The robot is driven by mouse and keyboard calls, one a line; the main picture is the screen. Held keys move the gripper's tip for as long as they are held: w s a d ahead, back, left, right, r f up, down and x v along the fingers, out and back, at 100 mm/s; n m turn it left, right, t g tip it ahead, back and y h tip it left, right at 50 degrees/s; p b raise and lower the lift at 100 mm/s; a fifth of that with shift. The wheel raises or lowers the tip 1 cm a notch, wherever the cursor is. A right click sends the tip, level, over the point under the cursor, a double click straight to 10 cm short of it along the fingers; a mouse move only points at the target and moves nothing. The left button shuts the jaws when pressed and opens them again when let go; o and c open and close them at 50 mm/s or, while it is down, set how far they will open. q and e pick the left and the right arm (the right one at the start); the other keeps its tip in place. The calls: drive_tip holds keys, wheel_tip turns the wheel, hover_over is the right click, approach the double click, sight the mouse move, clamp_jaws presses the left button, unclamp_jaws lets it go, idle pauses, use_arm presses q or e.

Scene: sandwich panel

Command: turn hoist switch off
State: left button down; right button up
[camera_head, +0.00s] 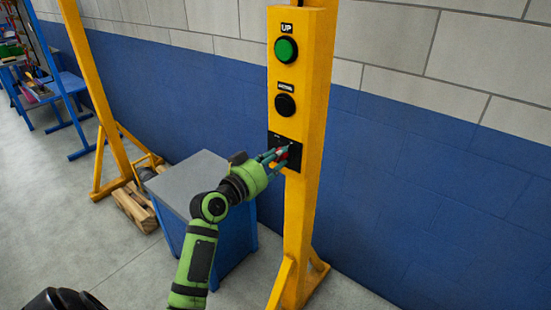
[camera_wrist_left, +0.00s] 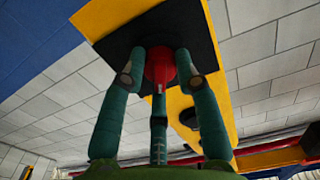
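The hoist switch is a red knob (camera_wrist_left: 160,66) on a black square plate (camera_wrist_left: 118,42) fixed to the yellow post. In the head view the switch is mostly hidden behind my fingers, with a little red showing. My left gripper (camera_head: 278,156) reaches the plate from the left. In the left wrist view its green fingers (camera_wrist_left: 160,62) stand around the red knob, one on each side and one below. The side fingertips look very close to the knob; contact is unclear. The switch's on or off position cannot be read. My right gripper is not in view.
The yellow post (camera_head: 307,200) carries a green UP button (camera_head: 286,50) and a black button (camera_head: 285,105) above the switch. A blue cabinet with a grey top (camera_head: 195,180) stands beneath my left arm. A blue and white wall is behind.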

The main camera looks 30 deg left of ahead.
use_arm(q)
drive_tip(key=shift+f+n, duration=0.15)
drive_tip(key=shift+n, duration=0.15)
drive_tip(key=n+p, duration=0.3)
drive_tip(key=n, duration=0.2)
drive_tip(key=shift+d, duration=0.1)
drive_tip(key=n+p, duration=0.1)
drive_tip(key=n, duration=0.3)
drive_tip(key=shift+f+p, duration=0.1)
drive_tip(key=shift+p, duration=0.25)
drive_tip(key=shift+n+p, duration=0.35)
drive_tip(key=shift+n, duration=0.65)
drive_tip(key=shift+d+f, duration=0.1)
drive_tip(key=shift+f, duration=0.05)
drive_tip(key=c, duration=0.9)
unclamp_jaws()
drive_tip(key=shift+r, duration=0.2)
